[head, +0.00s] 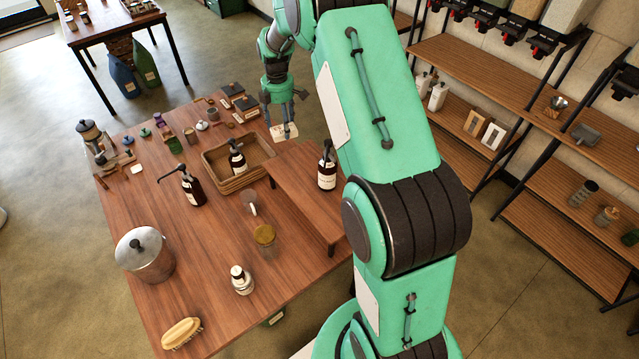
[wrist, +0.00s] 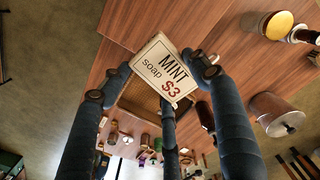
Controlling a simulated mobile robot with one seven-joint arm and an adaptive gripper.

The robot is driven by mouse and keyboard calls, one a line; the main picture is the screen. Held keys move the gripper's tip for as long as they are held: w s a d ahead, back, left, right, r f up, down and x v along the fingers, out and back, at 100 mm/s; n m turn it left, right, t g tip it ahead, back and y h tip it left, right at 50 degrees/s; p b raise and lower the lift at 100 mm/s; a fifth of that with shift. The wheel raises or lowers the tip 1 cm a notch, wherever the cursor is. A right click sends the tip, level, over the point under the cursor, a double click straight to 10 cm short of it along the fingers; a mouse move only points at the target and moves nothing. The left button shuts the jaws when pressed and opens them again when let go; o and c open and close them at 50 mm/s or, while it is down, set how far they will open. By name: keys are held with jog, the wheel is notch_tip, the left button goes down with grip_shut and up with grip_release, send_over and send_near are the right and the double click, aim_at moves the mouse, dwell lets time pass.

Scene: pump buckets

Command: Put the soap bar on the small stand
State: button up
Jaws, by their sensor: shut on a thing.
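My gripper (head: 283,108) is shut on the soap bar (head: 284,132), a cream block. In the wrist view the soap bar (wrist: 163,70) shows its label "MINT soap $3" between the dark fingers of my gripper (wrist: 165,85). The small stand (head: 300,190) is a low wooden riser on the right part of the table. A dark pump bottle (head: 327,168) stands at its right edge, beside my arm. The soap is held near the far end of the stand; its height above the surface is hard to tell. My arm hides part of the stand's right side.
A wicker basket (head: 213,180) holding a pump bottle (head: 237,158) is left of the stand. The stand's middle is clear.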

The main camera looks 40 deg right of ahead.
jog(key=shift+s+d+n, duration=0.6)
jog(key=shift+s+d, duration=0.15)
jog(key=shift+d, duration=0.1)
notch_tip(320, 180, down, 5)
jog(key=shift+r, duration=0.1)
jog(key=shift+f, duration=3.25)
jog(key=shift+f, duration=0.1)
jog(key=shift+f, duration=1.75)
jog(key=shift+f, duration=0.2)
